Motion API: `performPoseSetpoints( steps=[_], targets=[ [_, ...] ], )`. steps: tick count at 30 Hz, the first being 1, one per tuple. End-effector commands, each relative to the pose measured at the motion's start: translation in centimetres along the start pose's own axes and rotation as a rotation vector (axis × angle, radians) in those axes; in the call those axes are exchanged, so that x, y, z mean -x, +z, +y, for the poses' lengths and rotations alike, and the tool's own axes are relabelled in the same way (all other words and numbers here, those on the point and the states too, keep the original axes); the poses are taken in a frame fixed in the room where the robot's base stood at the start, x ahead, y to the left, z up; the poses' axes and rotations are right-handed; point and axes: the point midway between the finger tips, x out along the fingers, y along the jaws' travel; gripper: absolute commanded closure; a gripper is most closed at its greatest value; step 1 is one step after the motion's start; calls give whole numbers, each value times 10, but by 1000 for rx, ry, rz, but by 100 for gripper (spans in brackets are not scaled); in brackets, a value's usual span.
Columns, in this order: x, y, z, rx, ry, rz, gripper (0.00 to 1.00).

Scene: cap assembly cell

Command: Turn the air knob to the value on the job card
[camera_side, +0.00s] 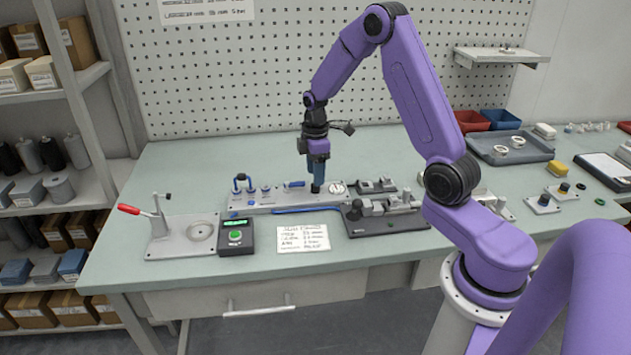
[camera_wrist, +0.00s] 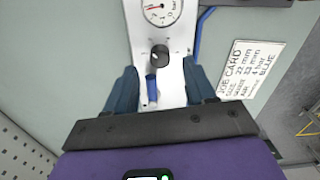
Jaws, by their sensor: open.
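In the wrist view the black air knob (camera_wrist: 159,54) sits on a pale metal plate (camera_wrist: 177,98), just below a round white dial gauge (camera_wrist: 158,11). My gripper (camera_wrist: 160,67) is open, with its two dark blue fingers on either side of the plate and nothing between them touching the knob. In the side view my gripper (camera_side: 317,184) points down over the plate close to the gauge (camera_side: 337,187) and hides the knob. The white job card (camera_side: 303,241) lies on the bench in front; in the wrist view the card (camera_wrist: 250,70) has an air line that seems to read 4 bar.
A blue lever (camera_wrist: 152,88) is on the plate near the knob. A blue hose (camera_wrist: 203,25) runs alongside. A dark clamp fixture (camera_side: 385,213) stands right of the plate, a black box with a green button (camera_side: 237,236) and a red-handled press (camera_side: 150,213) to the left.

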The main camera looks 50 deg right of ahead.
Motion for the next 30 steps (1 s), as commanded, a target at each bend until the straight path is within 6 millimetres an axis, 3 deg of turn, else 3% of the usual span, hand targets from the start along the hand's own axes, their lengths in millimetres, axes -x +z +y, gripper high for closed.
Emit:
performPoseSetpoints(
  steps=[7, 19, 20, 24, 30],
  targets=[
    [-30, 0, 0, 0, -2, -1, 45],
    [-36, 0, 0, -1, 1, 0, 45],
    [-36, 0, 0, -1, 1, 0, 52],
    [-36, 0, 0, -1, 1, 0, 97],
    [-36, 0, 0, -4, 1, 0, 100]
  ],
)
